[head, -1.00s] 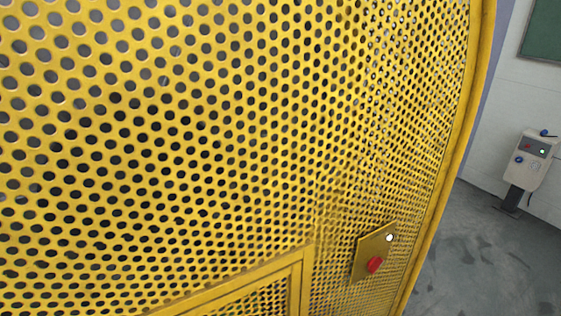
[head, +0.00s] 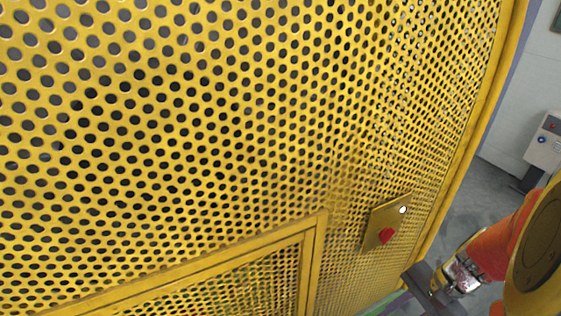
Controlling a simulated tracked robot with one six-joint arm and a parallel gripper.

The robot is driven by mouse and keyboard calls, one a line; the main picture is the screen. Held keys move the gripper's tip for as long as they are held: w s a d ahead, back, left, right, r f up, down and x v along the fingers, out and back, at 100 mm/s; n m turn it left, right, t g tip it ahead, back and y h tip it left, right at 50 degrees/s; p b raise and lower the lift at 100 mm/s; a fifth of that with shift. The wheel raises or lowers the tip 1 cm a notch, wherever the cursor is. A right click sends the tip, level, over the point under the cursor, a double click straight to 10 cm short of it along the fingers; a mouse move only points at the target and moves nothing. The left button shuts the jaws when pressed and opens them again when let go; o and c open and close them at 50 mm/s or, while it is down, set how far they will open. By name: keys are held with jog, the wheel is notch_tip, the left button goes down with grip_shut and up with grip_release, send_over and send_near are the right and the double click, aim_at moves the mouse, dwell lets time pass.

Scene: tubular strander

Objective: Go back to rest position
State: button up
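My orange arm enters the head view at the lower right. Its end, my gripper (head: 420,285), shows as a dark grey part at the bottom edge, with a silvery piece behind it. It is partly cut off by the frame, and I cannot tell whether its fingers are open or shut. In the picture it lies just below and right of a small yellow panel (head: 378,219) with a red knob (head: 386,236) and a white button (head: 403,210). I see no object held in it.
A large yellow perforated guard (head: 200,120) fills most of the view, close in front. A framed section (head: 312,265) is at its lower middle. A white control box (head: 546,142) on a dark stand is at the right. Grey floor (head: 490,195) shows beyond the guard's edge.

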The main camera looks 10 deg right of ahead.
jog(key=w+a+r+n+t+h, duration=0.2)
jog(key=a+r+n, duration=0.5)
jog(key=r, duration=0.2)
jog(key=w+a+r+n+t+h, duration=0.2)
jog(key=a+r+n, duration=0.4)
jog(key=r, duration=0.3)
jog(key=shift+a+n+t+h, duration=0.35)
jog(key=shift+n+t+h, duration=0.05)
jog(key=shift+t+h, duration=0.2)
dwell(0.4)
